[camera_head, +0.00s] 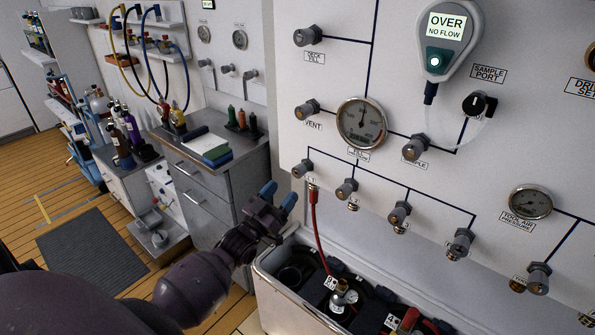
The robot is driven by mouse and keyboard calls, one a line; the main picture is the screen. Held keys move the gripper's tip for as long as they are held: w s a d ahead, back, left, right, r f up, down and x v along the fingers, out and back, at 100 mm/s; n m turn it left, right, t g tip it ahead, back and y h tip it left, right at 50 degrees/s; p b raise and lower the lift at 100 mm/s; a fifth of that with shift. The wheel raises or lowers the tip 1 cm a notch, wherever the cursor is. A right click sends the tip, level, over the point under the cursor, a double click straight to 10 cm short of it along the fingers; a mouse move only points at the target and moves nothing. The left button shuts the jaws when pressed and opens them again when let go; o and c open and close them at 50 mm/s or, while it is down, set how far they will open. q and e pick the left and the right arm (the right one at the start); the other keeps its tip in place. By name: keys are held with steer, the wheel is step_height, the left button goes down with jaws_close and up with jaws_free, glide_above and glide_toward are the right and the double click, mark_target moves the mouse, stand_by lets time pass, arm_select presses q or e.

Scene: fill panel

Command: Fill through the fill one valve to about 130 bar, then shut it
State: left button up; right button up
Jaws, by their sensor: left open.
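The fill one valve (302,168) is the leftmost grey knob of the lower row on the white panel. Its label is partly cut off by the knob. A red hose (317,230) runs from the fitting under it down to a cylinder (343,298) in the bin. The round fill pressure gauge (361,123) sits above the row; its reading is too small to tell. My left gripper (278,197) has two blue-tipped fingers apart and empty, just left of and below the fill one valve, not visibly touching it. My right gripper is not in view.
A handheld meter (447,35) reads "OVER NO FLOW". The vent valve (307,109) and deck fill valve (307,36) are above. The grey bin (264,282) stands below the panel.

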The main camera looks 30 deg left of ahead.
mark_target(296, 175)
arm_select(q)
steer(key=x, duration=0.8)
steer(key=shift+f+p, duration=0.1)
steer(key=shift+p, duration=0.3)
steer(key=c, duration=0.9)
steer(key=shift+n+y+p, duration=0.3)
steer(key=shift+n+y, duration=0.1)
steer(key=shift+n, duration=0.3)
steer(key=o, duration=0.9)
steer(key=shift+s, duration=0.1)
